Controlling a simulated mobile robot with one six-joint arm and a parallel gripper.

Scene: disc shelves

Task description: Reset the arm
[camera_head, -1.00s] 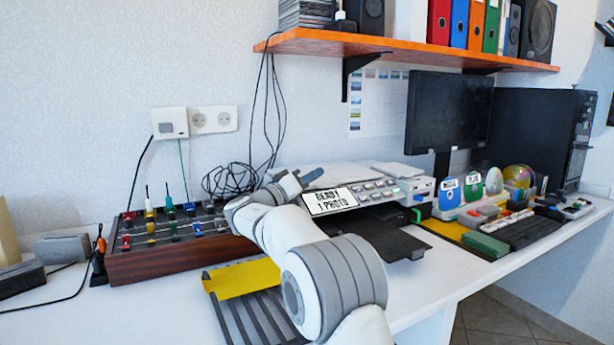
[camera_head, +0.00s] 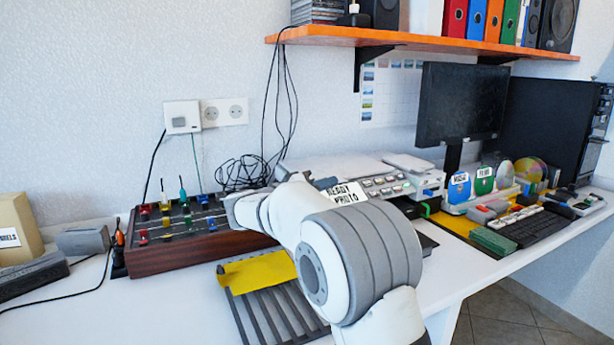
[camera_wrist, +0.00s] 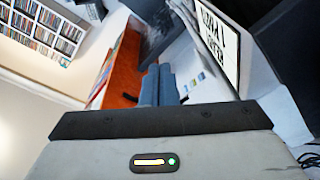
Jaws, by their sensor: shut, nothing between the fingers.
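The sign also shows close to the right of my fingers in the wrist view (camera_wrist: 217,35).
A wooden box with coloured sliders (camera_head: 180,255) stands left of my arm. A dark slatted rack (camera_head: 275,315) with a yellow piece lies below it. The orange shelf (camera_head: 420,42) hangs above. Disc holders and a keyboard (camera_head: 530,228) are at right. The desk's front left is clear.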

